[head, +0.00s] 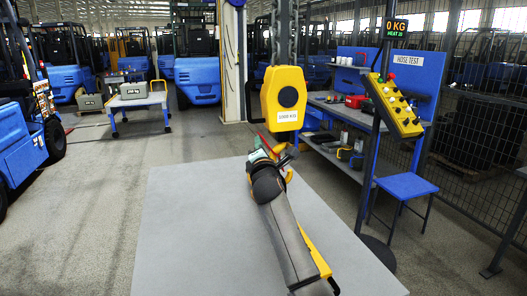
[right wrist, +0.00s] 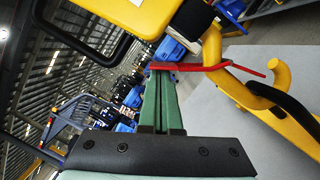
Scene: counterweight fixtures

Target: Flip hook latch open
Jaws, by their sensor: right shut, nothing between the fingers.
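The yellow hoist block (head: 284,97) hangs from a chain above the grey table. The yellow hook (head: 289,176) below it is mostly hidden behind my right arm, but shows in the right wrist view (right wrist: 278,75). The latch is a thin red bar (right wrist: 215,67); it spans from my fingertips towards the hook tip in the wrist view. In the head view only a bit of red (head: 265,143) shows beside the gripper. My right gripper (head: 263,156) is shut and empty, its green fingertips (right wrist: 163,72) right at the latch's end. Contact cannot be told. My left gripper is out of view.
A yellow button box (head: 393,105) on a post stands at the right, by a blue hose-test bench (head: 345,125) and a blue stool (head: 407,186). Blue forklifts and a cart (head: 138,101) stand behind.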

